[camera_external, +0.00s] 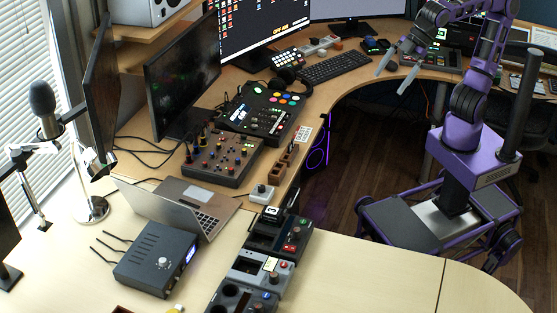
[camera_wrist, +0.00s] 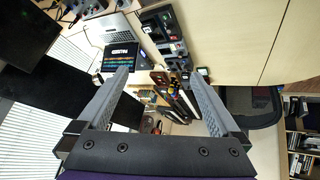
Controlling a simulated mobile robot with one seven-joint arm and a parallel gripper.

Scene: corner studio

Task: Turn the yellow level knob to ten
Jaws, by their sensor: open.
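I cannot single out the yellow level knob for certain. In the external view a dark mixer (camera_external: 222,160) on the desk carries several small coloured knobs, too small to read. A dark grey box (camera_external: 157,258) with one pale round knob stands on the front table, and a small light box (camera_external: 261,193) with a dark knob sits near the desk's inner edge. No scale or number is legible. My gripper (camera_external: 391,82) is open and empty, raised near the desk's right inner edge, well apart from the mixer. In the wrist view my gripper (camera_wrist: 161,77) shows both fingers spread, with nothing held.
A laptop (camera_external: 184,202), a microphone on a stand (camera_external: 45,105) and a row of small modules (camera_external: 262,262) stand on the left tables. A button panel (camera_external: 262,112), keyboard (camera_external: 336,67) and monitors (camera_external: 183,75) crowd the back. The right front tabletop (camera_external: 370,275) is clear.

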